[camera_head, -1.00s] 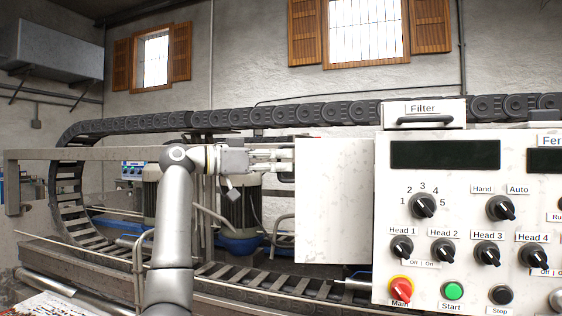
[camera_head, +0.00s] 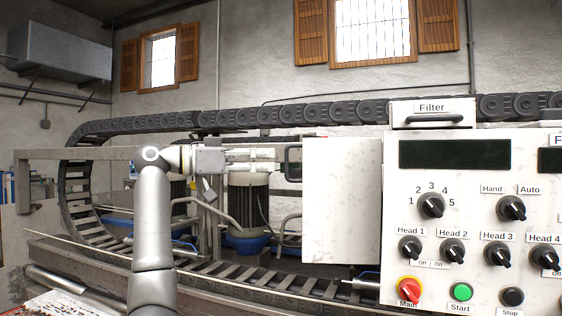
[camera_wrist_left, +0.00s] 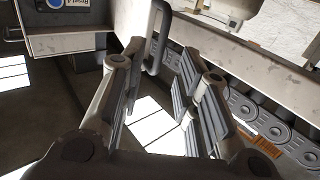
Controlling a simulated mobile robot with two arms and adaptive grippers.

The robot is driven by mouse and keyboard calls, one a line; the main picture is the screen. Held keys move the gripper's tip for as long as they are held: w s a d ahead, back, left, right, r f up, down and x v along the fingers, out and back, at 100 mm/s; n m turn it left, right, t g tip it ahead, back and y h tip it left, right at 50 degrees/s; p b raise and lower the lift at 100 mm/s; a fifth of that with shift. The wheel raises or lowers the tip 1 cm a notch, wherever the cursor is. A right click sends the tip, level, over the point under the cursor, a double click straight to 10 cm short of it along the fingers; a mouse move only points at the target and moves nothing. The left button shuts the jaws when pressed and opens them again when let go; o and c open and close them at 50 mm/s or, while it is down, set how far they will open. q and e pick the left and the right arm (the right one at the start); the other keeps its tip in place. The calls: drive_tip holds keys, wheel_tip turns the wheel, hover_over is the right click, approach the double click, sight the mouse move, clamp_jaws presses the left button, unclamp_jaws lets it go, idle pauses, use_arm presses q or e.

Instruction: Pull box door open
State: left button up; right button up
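The box door is most likely the pale, speckled panel (camera_head: 342,205) at the left side of the control box (camera_head: 470,165); I cannot tell how far it stands open. A dark U-shaped handle (camera_head: 292,163) sticks out from its left edge. My left gripper (camera_head: 277,160) points right at the handle, with its fingertips just left of it. In the left wrist view the fingers (camera_wrist_left: 165,60) are spread apart and empty. The handle (camera_wrist_left: 157,38) shows there around the fingertips, nearer the left finger; contact is unclear. My right gripper is not in view.
A filter box (camera_head: 432,112) with its own handle sits on top of the control box. Knobs and buttons cover the control box's front. Behind my gripper are a motor (camera_head: 248,205), pipes and a cable chain (camera_head: 330,112).

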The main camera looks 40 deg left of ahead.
use_arm(q)
drive_tip(key=v, duration=0.5)
drive_tip(key=shift+s+a, duration=0.15)
drive_tip(key=shift+s, duration=0.2)
